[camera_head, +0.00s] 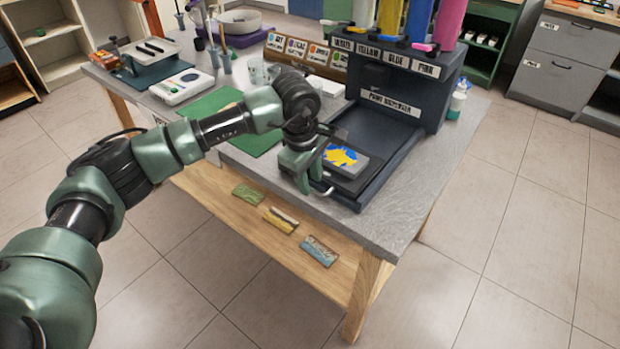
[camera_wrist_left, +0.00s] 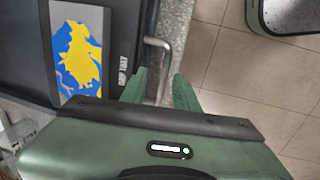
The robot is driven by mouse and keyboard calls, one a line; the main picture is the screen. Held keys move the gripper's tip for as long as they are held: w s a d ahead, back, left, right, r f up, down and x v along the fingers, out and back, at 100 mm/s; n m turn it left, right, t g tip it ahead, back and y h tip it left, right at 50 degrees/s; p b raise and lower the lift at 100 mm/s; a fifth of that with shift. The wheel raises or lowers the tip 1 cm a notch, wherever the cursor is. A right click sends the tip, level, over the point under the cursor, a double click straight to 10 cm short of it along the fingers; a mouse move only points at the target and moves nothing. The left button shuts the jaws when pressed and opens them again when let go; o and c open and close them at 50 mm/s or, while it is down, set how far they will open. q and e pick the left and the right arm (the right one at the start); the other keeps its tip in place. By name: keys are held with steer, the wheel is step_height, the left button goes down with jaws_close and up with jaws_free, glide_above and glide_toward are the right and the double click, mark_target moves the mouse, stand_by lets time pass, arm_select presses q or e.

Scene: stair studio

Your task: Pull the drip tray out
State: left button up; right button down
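The drip tray (camera_head: 342,184) is a dark slab low at the front of the paint dispenser (camera_head: 390,100). A sample card with a yellow splash on blue (camera_head: 345,158) lies on it; the card also shows in the left wrist view (camera_wrist_left: 77,50). A bent metal handle (camera_wrist_left: 158,44) sticks out of the tray's front. My left gripper (camera_head: 316,186) is at this handle, pointing down. In the left wrist view its two green fingers (camera_wrist_left: 162,88) stand on either side of the handle bar, with a visible gap. My right gripper is not in view.
The grey worktop (camera_head: 440,160) ends just in front of the tray; open floor (camera_head: 450,270) lies beyond. A green mat (camera_head: 225,115) and a white scale (camera_head: 182,86) are to the left.

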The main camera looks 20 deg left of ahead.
arm_select(q)
step_height(320, 180, up, 7)
steer(key=s, duration=0.1)
steer(key=shift+a+r+b, duration=0.2)
steer(key=shift+b, duration=0.2)
steer(key=shift+s+r, duration=0.1)
step_height(320, 180, up, 7)
steer(key=p, duration=0.4)
stand_by(0.4)
